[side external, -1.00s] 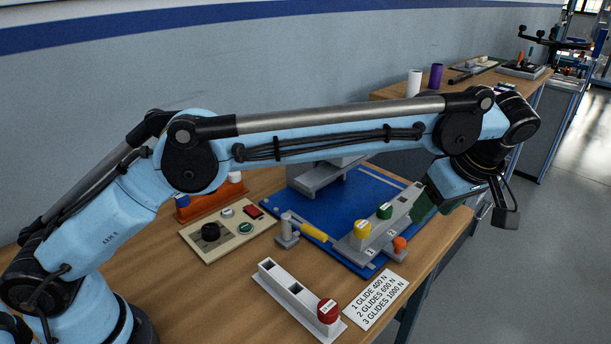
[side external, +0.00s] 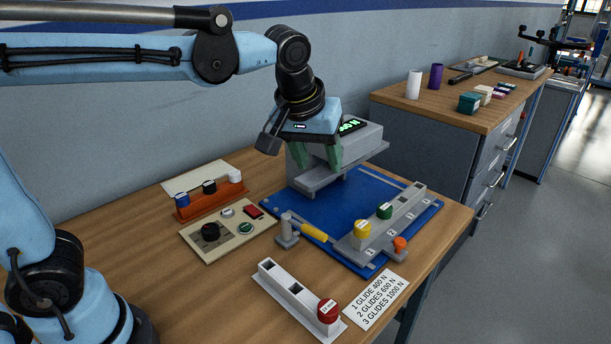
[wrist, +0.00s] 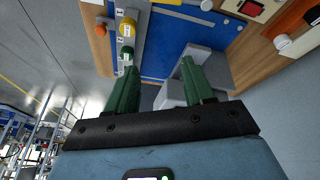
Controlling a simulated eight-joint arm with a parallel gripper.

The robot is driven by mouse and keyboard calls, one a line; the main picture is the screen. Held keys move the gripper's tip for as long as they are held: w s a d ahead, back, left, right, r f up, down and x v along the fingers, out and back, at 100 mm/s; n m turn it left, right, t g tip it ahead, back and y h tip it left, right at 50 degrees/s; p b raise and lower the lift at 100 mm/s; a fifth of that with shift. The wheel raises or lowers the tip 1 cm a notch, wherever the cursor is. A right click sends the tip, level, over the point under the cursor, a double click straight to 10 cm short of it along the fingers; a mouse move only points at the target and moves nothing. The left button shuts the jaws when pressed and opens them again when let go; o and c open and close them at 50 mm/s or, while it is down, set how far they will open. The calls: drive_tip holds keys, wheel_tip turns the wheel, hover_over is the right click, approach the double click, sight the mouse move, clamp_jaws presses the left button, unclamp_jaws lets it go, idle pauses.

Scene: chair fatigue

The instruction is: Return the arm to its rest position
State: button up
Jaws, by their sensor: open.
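My gripper (side external: 318,160) is open and empty, with green fingers pointing down. In the side external view it hangs in front of the grey machine (side external: 365,140) with a lit green display, above the back of the blue base plate (side external: 300,208). In the wrist view the two fingers (wrist: 160,90) stand apart with nothing between them. The grey rail (side external: 405,212) on the plate bears a yellow knob-like piece (side external: 362,229) and a green one (side external: 385,211). My gripper is clear of both.
A control panel (side external: 228,231) and an orange rack (side external: 212,199) with several cylinders stand left. A white holder (side external: 290,293) with a red piece (side external: 328,311) and a load card (side external: 377,299) lie in front. A second bench (side external: 400,97) stands behind right.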

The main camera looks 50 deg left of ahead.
drive_tip(key=s+a+f+m+t, duration=0.2)
drive_tip(key=s+a+f+m, duration=0.3)
drive_tip(key=s, duration=0.5)
wheel_tip(320, 180, down, 2)
drive_tip(key=shift+s+a+t+h, duration=0.3)
drive_tip(key=shift+a+t, duration=0.1)
drive_tip(key=shift+a, duration=0.4)
